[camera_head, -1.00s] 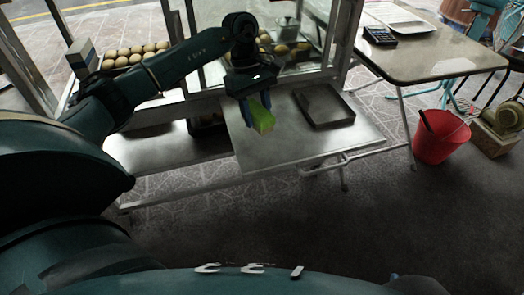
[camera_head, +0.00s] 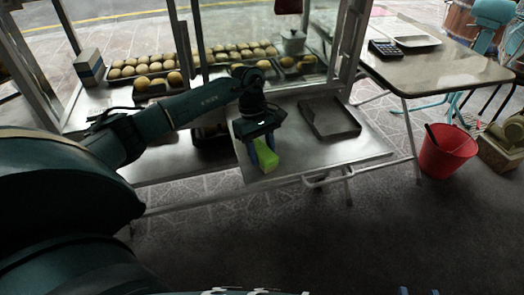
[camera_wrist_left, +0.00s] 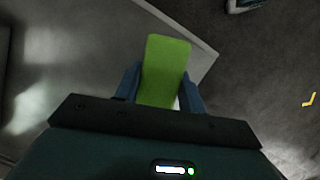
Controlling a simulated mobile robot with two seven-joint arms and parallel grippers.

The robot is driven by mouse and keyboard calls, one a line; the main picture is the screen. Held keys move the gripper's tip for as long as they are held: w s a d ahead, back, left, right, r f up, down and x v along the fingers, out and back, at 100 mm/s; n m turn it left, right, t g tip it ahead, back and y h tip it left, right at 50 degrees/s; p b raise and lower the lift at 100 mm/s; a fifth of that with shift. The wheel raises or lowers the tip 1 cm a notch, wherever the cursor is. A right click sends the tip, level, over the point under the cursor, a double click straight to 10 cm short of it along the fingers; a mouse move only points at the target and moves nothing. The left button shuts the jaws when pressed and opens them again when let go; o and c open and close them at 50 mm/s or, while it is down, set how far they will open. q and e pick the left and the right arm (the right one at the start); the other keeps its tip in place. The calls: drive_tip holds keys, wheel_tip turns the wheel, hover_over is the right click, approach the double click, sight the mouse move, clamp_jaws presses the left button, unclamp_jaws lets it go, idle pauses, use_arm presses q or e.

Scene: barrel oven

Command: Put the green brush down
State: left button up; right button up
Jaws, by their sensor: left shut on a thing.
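The green brush (camera_head: 266,158) is between the fingers of my left gripper (camera_head: 262,150), just over or touching the metal shelf (camera_head: 345,155) of the stall. I cannot tell whether it rests on the shelf. In the left wrist view the brush (camera_wrist_left: 165,70) sticks out past the two blue fingertips (camera_wrist_left: 162,85), near the shelf's edge and corner. The left gripper is shut on it. My right gripper is not in view.
A dark tray (camera_head: 330,118) lies on the shelf right of the brush. Glass-case trays of round buns (camera_head: 150,68) are behind. A folding table (camera_head: 440,68) and red bucket (camera_head: 447,152) stand at the right. The shelf right of the brush is partly bare.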

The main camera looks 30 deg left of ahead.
use_arm(q)
drive_tip(key=o, duration=0.9)
drive_tip(key=shift+f, duration=0.1)
